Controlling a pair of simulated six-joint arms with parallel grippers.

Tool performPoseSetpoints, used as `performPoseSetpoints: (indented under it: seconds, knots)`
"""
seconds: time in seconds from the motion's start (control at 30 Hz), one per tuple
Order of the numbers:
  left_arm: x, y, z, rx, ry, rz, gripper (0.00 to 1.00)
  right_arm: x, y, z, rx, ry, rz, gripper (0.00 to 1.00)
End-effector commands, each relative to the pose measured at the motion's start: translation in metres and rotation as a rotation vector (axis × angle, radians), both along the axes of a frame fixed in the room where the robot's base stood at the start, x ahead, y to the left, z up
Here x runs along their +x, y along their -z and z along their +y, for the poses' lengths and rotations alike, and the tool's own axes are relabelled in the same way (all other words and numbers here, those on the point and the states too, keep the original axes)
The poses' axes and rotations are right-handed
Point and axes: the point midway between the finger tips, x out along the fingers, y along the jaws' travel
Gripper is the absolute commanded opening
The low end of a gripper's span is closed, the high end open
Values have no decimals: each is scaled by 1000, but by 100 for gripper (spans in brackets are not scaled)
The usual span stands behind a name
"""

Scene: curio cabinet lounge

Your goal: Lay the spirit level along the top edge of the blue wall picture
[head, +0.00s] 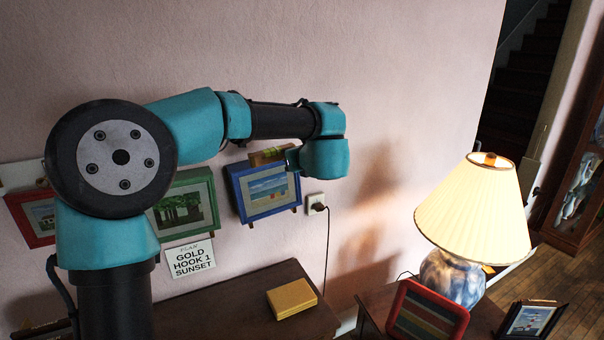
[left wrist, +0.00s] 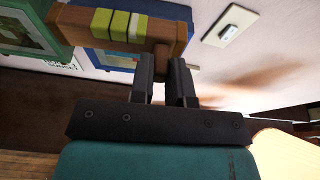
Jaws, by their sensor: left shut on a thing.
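The spirit level is a wooden bar (head: 268,155) with a yellow-green vial; it also shows in the left wrist view (left wrist: 88,20). My left gripper (left wrist: 163,78) is shut on a brown knob on the level's side. In the head view the wrist hides its fingers. The blue wall picture (head: 236,196), a beach scene in a blue frame, hangs just below the level; a blue part shows in the left wrist view (left wrist: 112,62). The level lies near the frame's top edge, roughly along it; I cannot tell whether they touch. My right gripper is out of view.
A green picture (head: 207,190) and a red picture (head: 31,238) hang to the left. Below are a sign (head: 190,259), a gold box (head: 291,298) and a lit lamp (head: 470,210).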

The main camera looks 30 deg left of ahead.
Motion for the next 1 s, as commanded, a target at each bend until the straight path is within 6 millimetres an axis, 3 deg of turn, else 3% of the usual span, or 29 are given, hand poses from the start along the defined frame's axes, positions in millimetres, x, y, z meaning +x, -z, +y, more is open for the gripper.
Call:
performPoseSetpoints:
  seconds: [0.57,1.0]
  knots:
    - [2,-3,4,0,-3,-2,0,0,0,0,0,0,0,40]
    - [20,1,28,0,-3,-2,0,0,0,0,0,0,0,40]
